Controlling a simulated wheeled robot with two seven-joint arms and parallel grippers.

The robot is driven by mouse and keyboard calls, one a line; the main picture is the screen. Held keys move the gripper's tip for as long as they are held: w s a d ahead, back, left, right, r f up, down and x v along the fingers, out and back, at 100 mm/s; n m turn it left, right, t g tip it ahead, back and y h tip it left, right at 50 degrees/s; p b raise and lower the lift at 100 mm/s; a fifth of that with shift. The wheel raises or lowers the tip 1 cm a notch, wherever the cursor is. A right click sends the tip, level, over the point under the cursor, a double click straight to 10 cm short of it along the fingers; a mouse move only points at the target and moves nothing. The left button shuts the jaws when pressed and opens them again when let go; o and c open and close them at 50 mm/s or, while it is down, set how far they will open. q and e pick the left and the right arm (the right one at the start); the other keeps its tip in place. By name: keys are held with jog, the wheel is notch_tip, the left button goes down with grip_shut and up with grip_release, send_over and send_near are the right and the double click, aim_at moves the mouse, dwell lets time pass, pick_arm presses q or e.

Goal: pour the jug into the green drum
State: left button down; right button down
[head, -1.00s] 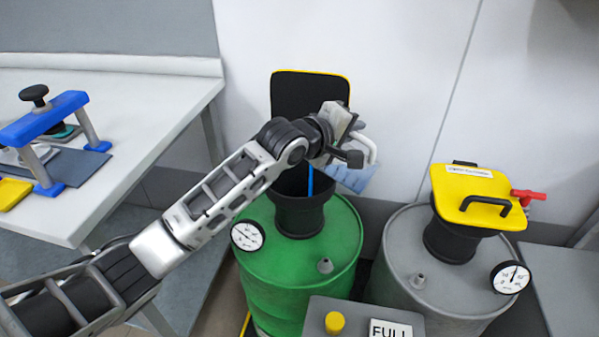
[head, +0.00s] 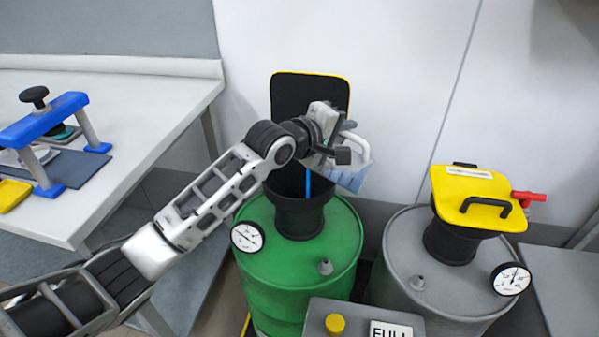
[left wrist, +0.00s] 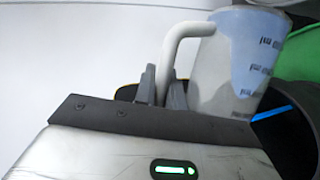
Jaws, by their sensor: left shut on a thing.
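My left gripper (head: 340,153) is shut on the white handle of a translucent jug (head: 352,178), above the black funnel (head: 299,215) on the green drum (head: 338,245). The jug is partly hidden behind the gripper and looks tilted towards the funnel. Blue liquid shows through its wall. A thin blue streak (head: 308,184), which looks like poured liquid, runs down into the funnel mouth. In the left wrist view the fingers (left wrist: 163,88) grip the handle, and the jug (left wrist: 238,62) shows blue liquid and dark level marks. The funnel's black lid (head: 308,96) stands open behind.
A grey drum (head: 405,245) at the right has a closed yellow lid (head: 470,195) with a red lever (head: 527,195). Gauges (head: 247,237) sit on the drums. A grey box with a yellow button (head: 335,323) and a FULL sign stands in front. A white table (head: 150,110) is at left.

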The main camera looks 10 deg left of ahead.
pick_arm(q)
jog(key=shift+w+a, duration=0.1)
jog(key=shift+a, duration=0.2)
jog(key=shift+w+a+f+n, duration=0.15)
jog(key=shift+a+n, duration=0.15)
jog(key=shift+a, duration=0.15)
jog(key=shift+a+h, duration=0.25)
jog(key=shift+h, duration=0.15)
jog(key=shift+w+a+r+n, duration=0.1)
jog(key=shift+a+r+n, duration=0.2)
jog(key=shift+n, duration=0.1)
